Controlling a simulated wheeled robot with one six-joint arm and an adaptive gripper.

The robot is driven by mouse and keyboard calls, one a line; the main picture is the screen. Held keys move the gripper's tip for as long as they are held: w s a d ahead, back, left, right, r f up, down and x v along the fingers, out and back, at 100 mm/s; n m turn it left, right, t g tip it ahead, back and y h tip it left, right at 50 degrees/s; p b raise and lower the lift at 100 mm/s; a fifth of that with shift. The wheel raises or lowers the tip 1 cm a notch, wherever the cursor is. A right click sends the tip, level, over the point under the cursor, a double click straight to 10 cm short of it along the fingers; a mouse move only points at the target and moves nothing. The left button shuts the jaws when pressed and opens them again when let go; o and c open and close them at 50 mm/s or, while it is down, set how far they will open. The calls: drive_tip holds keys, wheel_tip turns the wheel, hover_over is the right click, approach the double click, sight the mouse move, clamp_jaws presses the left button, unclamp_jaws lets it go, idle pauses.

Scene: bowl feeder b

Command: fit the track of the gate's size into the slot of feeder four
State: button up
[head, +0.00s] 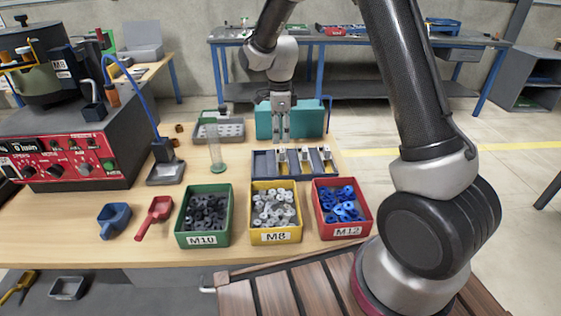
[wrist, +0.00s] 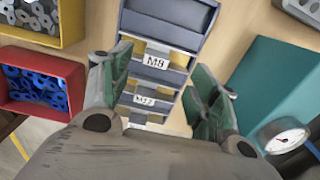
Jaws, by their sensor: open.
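My gripper (head: 282,138) is open and empty, pointing down above the blue-grey track rack (head: 263,165). In the wrist view its fingers (wrist: 160,92) stand apart on either side of the rack (wrist: 168,30). Tracks with pale labels sit in the rack. One label reads M8 (wrist: 155,62); the one below seems to read M12 (wrist: 144,99). A further track is partly hidden by my gripper. The rack's left part looks empty. A bowl feeder (head: 40,60) with a red control panel (head: 60,155) stands at far left and carries an M8 plate (head: 61,66). Its slot is unclear.
Green M10 (head: 204,240), yellow M8 (head: 275,236) and red M12 (head: 342,232) bins line the front. A teal box (head: 310,118) stands behind the rack. A clear tube (head: 215,145), a blue scoop (head: 114,216) and a red scoop (head: 155,215) are left of it. A gauge (wrist: 284,135) is at lower right.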

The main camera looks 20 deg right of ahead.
sight(282, 149)
drive_tip(key=f, duration=0.7)
drive_tip(key=shift+s+d+f, duration=0.25)
drive_tip(key=shift+d+f, duration=0.05)
drive_tip(key=shift+f, duration=0.05)
drive_tip(key=c, duration=1.2)
